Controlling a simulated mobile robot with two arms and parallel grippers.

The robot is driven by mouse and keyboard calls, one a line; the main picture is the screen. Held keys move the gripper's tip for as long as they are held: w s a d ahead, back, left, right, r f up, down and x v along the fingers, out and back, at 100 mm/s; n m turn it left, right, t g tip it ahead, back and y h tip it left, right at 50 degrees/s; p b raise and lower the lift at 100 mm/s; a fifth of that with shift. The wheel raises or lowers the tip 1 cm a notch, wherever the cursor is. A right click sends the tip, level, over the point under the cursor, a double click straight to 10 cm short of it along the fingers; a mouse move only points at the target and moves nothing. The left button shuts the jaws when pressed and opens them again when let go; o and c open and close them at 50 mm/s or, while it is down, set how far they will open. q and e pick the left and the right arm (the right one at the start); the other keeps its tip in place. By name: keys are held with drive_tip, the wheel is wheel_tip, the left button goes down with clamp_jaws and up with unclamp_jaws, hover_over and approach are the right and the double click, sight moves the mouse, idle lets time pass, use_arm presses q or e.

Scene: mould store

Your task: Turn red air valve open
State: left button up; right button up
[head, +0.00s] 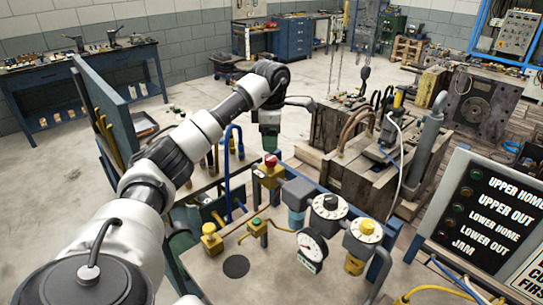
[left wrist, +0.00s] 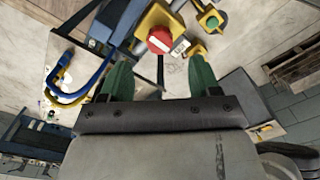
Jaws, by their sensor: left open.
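The red air valve is a round red knob (head: 270,160) on a yellow body, at the back of the valve bench in the head view. In the left wrist view the red knob (left wrist: 160,40) carries a pale mark on its face. My left gripper (head: 269,143) points down just above the knob in the head picture. Its two green fingers stand apart and empty in the left wrist view (left wrist: 159,66), with the knob beyond their tips, between them in the picture. I see no clear contact. My right gripper is out of view.
A black label panel (head: 490,212) stands at right. Open floor (head: 200,100) lies further back.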

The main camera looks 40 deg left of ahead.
sight(271, 158)
use_arm(q)
wheel_tip(271, 158, down, 6)
drive_tip(key=shift+r+p, duration=0.25)
drive_tip(key=shift+p, duration=0.45)
drive_tip(key=shift+f, duration=0.55)
drive_tip(key=c, duration=0.9)
